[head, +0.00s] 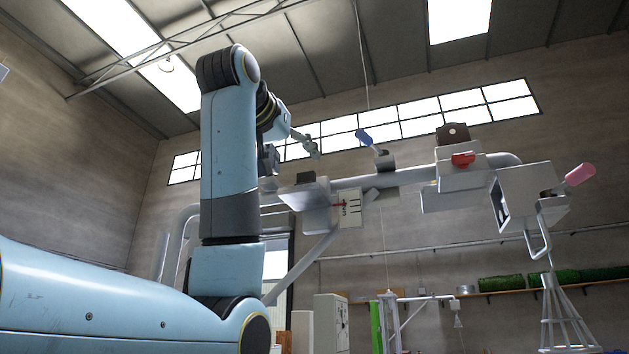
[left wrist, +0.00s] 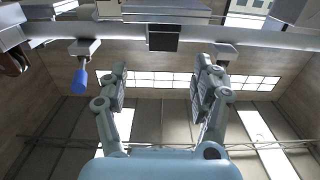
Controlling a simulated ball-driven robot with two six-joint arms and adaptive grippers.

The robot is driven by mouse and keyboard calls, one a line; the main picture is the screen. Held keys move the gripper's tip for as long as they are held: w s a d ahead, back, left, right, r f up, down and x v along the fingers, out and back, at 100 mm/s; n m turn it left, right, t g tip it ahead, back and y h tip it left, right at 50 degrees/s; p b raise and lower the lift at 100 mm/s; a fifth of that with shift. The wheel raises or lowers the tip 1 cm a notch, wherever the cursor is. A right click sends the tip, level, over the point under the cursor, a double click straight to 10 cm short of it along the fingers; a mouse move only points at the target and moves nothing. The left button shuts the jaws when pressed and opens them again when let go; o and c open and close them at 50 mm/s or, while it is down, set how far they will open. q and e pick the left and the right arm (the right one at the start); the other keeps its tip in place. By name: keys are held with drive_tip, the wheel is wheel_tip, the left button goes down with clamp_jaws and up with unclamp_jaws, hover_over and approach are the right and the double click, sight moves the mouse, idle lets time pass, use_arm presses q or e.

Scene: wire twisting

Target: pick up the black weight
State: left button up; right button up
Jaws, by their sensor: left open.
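The black weight (head: 306,177) is a small dark block on top of a pale grey box at the left part of a horizontal grey pipe. In the left wrist view, the weight (left wrist: 163,38) shows upside down, beyond the fingertips and lined up with the gap between them. My left gripper (head: 292,154) is open and empty, just above the weight in the head view and apart from it. Its two fingers (left wrist: 162,66) are spread wide in the left wrist view. My right gripper is in neither view.
The grey pipe (head: 356,182) carries several fittings. A blue-handled lever (head: 364,137) stands right of the weight, and it also shows in the left wrist view (left wrist: 79,81). A box with a red knob (head: 463,160) and a pink handle (head: 580,174) are farther right. A scale plate (head: 349,209) hangs below.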

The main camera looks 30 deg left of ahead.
sight(305, 174)
use_arm(q)
drive_tip(key=w, duration=0.1)
drive_tip(key=w+a, duration=0.1)
drive_tip(key=shift+w+a+p, duration=0.3)
drive_tip(key=shift+p, duration=0.1)
drive_tip(key=shift+w, duration=0.35)
drive_tip(key=p+x, duration=0.1)
drive_tip(key=x, duration=0.1)
drive_tip(key=p+x, duration=0.2)
drive_tip(key=shift+w+d, duration=0.15)
drive_tip(key=shift+d, duration=0.05)
drive_tip(key=shift+w+a+f, duration=0.15)
drive_tip(key=shift+w, duration=0.25)
drive_tip(key=shift+s, duration=0.1)
drive_tip(key=shift+c, duration=1.6)
drive_tip(key=c, duration=0.7)
clamp_jaws()
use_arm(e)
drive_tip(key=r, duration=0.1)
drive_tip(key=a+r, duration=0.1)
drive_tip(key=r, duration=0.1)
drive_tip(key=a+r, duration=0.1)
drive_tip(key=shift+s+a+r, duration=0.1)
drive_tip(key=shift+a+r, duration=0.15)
